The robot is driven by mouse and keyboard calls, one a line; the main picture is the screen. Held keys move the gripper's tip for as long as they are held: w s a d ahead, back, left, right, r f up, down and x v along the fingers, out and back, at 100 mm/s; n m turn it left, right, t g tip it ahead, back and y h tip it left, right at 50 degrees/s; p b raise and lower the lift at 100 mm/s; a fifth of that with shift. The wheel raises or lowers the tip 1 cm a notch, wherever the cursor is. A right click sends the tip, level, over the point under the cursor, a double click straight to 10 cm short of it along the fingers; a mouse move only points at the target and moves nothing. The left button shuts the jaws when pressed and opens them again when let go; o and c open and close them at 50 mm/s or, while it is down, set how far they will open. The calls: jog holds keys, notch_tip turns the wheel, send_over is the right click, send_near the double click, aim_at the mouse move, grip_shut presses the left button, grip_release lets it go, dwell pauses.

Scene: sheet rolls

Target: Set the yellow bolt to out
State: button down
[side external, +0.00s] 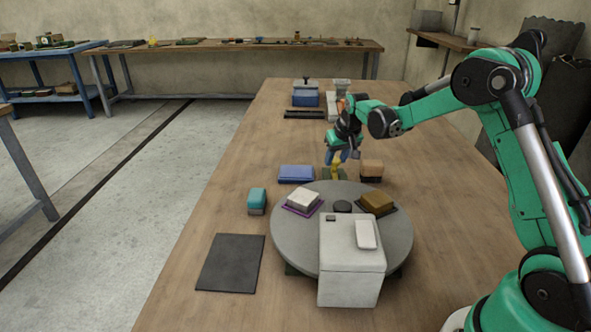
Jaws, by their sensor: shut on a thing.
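The yellow bolt (337,161) is small in the side external view, at the far side of the grey round plate, on a green base (333,174). The fingers and the wrist cover part of the bolt. Its exact setting is too small to tell.
A dark mat (230,263) lies front left.

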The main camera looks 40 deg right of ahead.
jog(key=shift+d, duration=0.1)
jog(key=shift+w+d, duration=1.1)
jog(key=shift+w, duration=0.1)
jog(key=shift+c, duration=2.3)
grip_release()
jog(key=shift+v, duration=2.9)
